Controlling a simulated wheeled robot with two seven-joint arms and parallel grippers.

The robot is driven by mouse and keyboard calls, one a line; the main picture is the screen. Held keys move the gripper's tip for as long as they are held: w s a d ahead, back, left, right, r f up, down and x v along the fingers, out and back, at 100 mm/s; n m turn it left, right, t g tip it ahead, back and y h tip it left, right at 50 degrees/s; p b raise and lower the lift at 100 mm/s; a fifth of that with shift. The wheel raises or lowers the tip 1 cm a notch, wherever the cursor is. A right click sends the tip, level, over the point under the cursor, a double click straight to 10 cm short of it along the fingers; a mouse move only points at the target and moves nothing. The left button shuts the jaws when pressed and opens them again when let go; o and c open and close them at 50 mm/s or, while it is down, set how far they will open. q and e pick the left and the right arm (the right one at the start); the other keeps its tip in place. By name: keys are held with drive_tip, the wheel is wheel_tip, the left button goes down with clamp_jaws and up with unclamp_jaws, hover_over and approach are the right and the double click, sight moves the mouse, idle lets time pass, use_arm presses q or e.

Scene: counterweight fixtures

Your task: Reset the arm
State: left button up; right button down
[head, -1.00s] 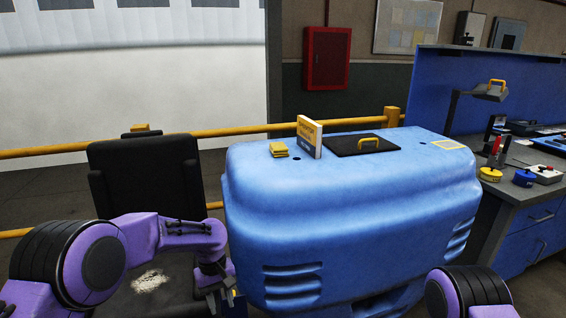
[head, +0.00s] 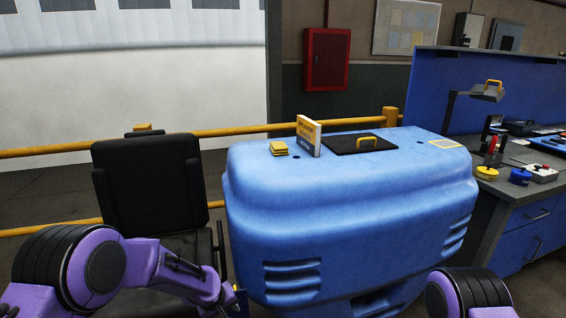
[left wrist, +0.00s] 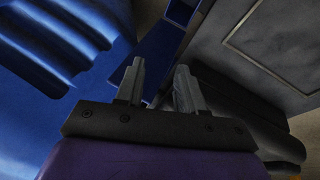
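My left arm (head: 150,268) comes in from the left in the head view, in front of the black chair. Its gripper is mostly hidden or out of frame there. In the left wrist view my left gripper (left wrist: 158,85) shows two grey fingers standing apart with nothing between them. The ribbed side of the blue machine housing (left wrist: 40,50) is to their left. Of my right arm, only a purple and black joint (head: 468,292) shows at the bottom right of the head view; the right gripper is out of view.
The large blue housing (head: 350,200) fills the middle, with a box (head: 309,136), yellow pads (head: 279,148) and a black hatch with a yellow handle (head: 360,143) on top. The black chair (head: 150,182) stands left. A yellow rail (head: 60,148) runs behind. A workbench (head: 520,183) stands right.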

use_arm(q)
drive_tip(key=s+a+f+t+y, duration=0.2)
drive_tip(key=s+a+f, duration=0.2)
drive_tip(key=s+f, duration=0.3)
drive_tip(key=s+a+f+g+y, duration=0.1)
drive_tip(key=s+a, duration=0.2)
drive_tip(key=s, duration=0.7)
drive_tip(key=s+a+f+g+y, duration=0.1)
drive_tip(key=s+a, duration=0.3)
drive_tip(key=s, duration=0.6)
drive_tip(key=s+a+f+n+y, duration=0.1)
drive_tip(key=s+a, duration=0.2)
drive_tip(key=s, duration=0.7)
drive_tip(key=shift+s+a+f+g, duration=0.2)
drive_tip(key=shift+s+g, duration=0.2)
